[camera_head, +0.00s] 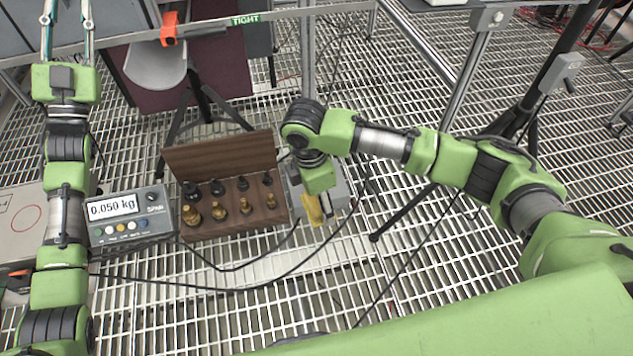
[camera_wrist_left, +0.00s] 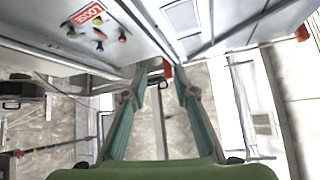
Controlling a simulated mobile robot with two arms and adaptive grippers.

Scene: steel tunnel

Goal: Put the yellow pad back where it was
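My right gripper points down there. Its fingers are mostly hidden, so I cannot tell whether they hold the pad or are only beside it. My left gripper (camera_head: 67,22) is at the top left, far from the pad. In the left wrist view (camera_wrist_left: 160,80) its two fingers stand apart with nothing between them.
A scale display (camera_head: 130,217) reads 0.050 kg. A grey box (camera_head: 338,190) stands beside the case. Black cables cross the grating floor (camera_head: 270,315). A tripod stands behind.

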